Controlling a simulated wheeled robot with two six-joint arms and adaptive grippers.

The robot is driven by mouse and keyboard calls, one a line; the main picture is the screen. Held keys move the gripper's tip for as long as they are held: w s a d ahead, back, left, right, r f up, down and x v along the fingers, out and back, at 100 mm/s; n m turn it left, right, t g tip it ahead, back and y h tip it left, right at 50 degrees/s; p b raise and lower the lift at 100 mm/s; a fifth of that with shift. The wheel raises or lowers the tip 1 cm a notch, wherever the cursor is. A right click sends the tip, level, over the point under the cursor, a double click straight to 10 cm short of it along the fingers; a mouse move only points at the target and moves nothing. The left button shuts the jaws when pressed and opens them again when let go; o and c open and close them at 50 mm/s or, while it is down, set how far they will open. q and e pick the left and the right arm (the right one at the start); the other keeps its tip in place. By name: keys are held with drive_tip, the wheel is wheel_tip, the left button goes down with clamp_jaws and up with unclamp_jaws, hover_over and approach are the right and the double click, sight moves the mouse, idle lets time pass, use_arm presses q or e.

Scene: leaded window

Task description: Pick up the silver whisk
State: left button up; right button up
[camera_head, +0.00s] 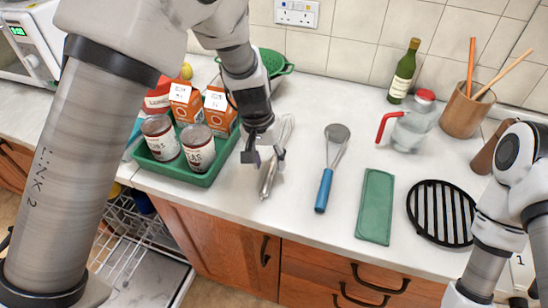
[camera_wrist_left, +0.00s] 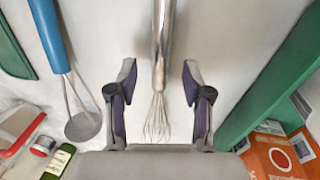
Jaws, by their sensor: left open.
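The silver whisk (camera_head: 268,180) lies on the white worktop between the green tray and a blue-handled utensil. In the head view its handle points toward the front and its wires toward the wall, partly hidden by my gripper. My left gripper (camera_head: 265,156) is open above it. In the left wrist view the two fingers of my left gripper (camera_wrist_left: 159,70) stand apart on either side of the whisk (camera_wrist_left: 161,38). The handle runs between the fingertips and the wire loops spread nearer the palm. I see gaps on both sides. My right arm shows at the right, without its gripper.
A green tray (camera_head: 203,180) with cans and cartons stands close on the left. A blue-handled utensil (camera_head: 325,188) lies to the right, then a green mat (camera_head: 376,206) and a black trivet (camera_head: 441,212). A bottle (camera_head: 403,72), jug (camera_head: 413,127) and wooden pot (camera_head: 464,112) stand behind.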

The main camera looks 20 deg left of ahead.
sight(271, 165)
use_arm(q)
drive_tip(key=f, duration=0.1)
drive_tip(key=w+f, duration=0.1)
drive_tip(key=f, duration=0.1)
drive_tip(key=shift+d, duration=0.1)
drive_tip(key=shift+s+r, duration=0.2)
drive_tip(key=shift+s, duration=0.1)
drive_tip(key=c, duration=0.4)
clamp_jaws()
